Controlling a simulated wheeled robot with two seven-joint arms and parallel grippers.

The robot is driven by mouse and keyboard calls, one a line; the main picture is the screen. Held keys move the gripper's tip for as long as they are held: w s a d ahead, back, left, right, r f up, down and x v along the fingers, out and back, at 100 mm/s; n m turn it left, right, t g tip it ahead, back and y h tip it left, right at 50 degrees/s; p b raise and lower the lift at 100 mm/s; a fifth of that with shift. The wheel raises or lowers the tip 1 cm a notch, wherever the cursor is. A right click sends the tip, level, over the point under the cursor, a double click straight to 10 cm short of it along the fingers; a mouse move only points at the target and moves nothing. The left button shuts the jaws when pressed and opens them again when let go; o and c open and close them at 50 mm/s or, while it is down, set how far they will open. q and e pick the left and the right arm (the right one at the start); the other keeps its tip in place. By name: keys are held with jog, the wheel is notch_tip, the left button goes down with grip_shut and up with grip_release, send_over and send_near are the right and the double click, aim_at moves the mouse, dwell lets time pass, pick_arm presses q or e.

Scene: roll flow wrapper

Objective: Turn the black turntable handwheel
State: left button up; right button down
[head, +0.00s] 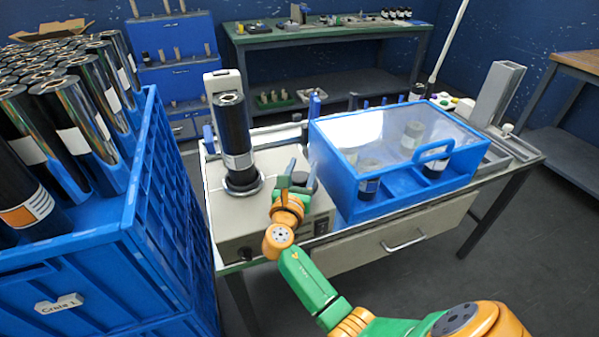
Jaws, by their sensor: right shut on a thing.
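The black turntable handwheel (309,184) sits on the top of the pale machine, to the right of the turntable (243,186). It is mostly hidden behind my right gripper. My right gripper (293,177) reaches in from the lower right and is shut on the handwheel; the exact contact is hard to see. A dark roll (233,132) with a white label stands upright on the turntable. My left gripper is not in view.
A blue box with a clear lid (398,133) and blue handle stands close to the right of my gripper. A blue crate (148,246) full of dark rolls stands at the left. A green workbench (325,33) is at the back.

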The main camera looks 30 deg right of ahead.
aim_at(296, 183)
jog(key=shift+s+d+m+g+h+b, duration=0.15)
jog(key=shift+m+g+h+b, duration=0.2)
jog(key=shift+m+g+h, duration=0.45)
jog(key=shift+g, duration=0.3)
jog(key=shift+c, duration=1.4)
grip_release()
jog(key=v, duration=0.7)
jog(key=shift+s, duration=0.1)
